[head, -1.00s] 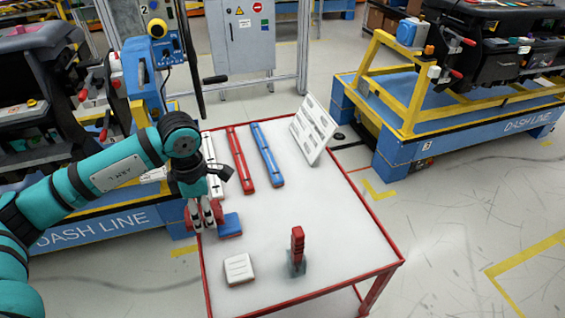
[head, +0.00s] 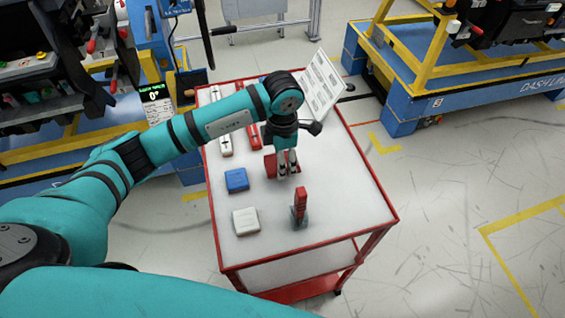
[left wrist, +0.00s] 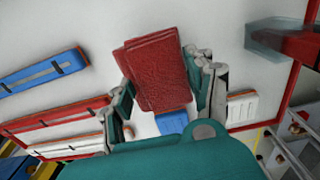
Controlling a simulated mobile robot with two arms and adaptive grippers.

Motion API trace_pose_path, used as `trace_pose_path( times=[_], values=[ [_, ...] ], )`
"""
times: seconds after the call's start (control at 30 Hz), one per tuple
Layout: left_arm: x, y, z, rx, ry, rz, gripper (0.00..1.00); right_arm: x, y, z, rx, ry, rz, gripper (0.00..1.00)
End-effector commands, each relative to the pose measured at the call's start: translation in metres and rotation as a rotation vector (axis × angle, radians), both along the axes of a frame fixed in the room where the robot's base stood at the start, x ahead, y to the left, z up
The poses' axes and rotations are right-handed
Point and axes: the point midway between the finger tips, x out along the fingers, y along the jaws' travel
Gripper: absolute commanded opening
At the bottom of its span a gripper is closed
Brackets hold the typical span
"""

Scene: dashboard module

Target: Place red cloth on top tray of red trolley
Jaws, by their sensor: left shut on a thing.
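The folded red cloth (head: 270,165) is in my left gripper (head: 287,168), over the middle of the top tray of the red trolley (head: 350,195). In the left wrist view, the red cloth (left wrist: 157,70) sits between the two fingers of my left gripper (left wrist: 165,88), which is shut on it. I cannot tell whether its underside touches the tray. The trolley's red lower tray (head: 305,290) shows below. My right gripper is not in view.
A blue folded cloth (head: 236,180) and a white one (head: 246,221) lie at the tray's left. A red upright tool (head: 300,203) stands near the front. Red, white and blue bars and a tilted white panel (head: 320,85) are at the back. The tray's right side is clear.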

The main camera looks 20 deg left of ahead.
Motion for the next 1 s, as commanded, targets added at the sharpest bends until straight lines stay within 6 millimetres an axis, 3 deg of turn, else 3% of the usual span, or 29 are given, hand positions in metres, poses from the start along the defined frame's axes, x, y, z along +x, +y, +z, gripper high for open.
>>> trace_pose_path(
  times=[0.3, 0.63, 0.67, 0.7, 0.83, 1.0],
  values=[
    [-0.001, 0.000, -0.033, 0.000, 0.004, 0.001, 0.28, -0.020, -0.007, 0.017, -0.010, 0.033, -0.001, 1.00],
    [0.000, 0.000, -0.039, 0.000, 0.000, 0.000, 0.28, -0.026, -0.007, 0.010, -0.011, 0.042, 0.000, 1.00],
    [0.000, 0.000, -0.038, -0.001, 0.001, 0.000, 0.58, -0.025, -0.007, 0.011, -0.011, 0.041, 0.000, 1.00],
    [0.000, 0.000, -0.038, -0.001, 0.001, 0.000, 0.63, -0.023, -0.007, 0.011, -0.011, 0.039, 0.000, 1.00],
    [0.000, 0.000, -0.037, -0.001, 0.001, 0.000, 0.79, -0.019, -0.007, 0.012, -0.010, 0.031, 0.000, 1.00],
    [0.000, 0.000, -0.037, -0.001, 0.001, 0.000, 0.79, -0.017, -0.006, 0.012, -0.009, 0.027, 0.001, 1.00]
  ],
)
